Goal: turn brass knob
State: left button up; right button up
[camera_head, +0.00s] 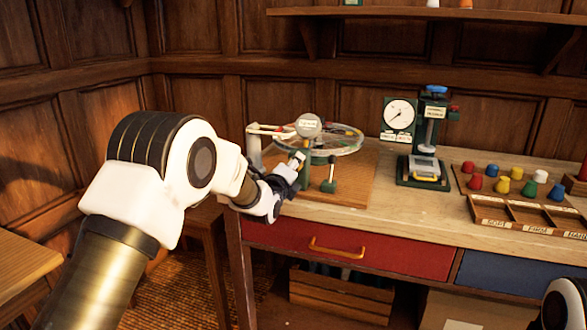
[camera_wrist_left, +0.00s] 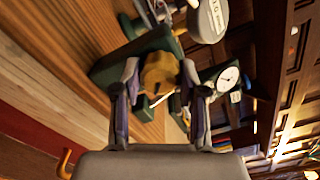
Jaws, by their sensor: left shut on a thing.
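The brass knob (camera_wrist_left: 159,74) sits on a dark green block (camera_wrist_left: 122,66) in the left wrist view. My left gripper (camera_wrist_left: 160,86) has one finger on each side of the knob and is shut on it. In the head view my left gripper (camera_head: 294,166) is at the front left of a wooden board (camera_head: 345,192) that carries a wheel device (camera_head: 335,141). The gripper hides the knob there. My right gripper is out of frame; only a bit of white arm shows at the lower right.
A green press with a dial (camera_head: 400,113) stands further right. Several coloured pegs and a divided wooden tray (camera_head: 525,215) are at the right. A red drawer (camera_head: 350,247) is below the bench top.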

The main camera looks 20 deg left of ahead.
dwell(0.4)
pick_arm(q)
jog(key=o, duration=1.1)
jog(key=shift+o, duration=0.2)
jog(key=s, duration=1.2)
jog(key=shift+a, duration=0.2)
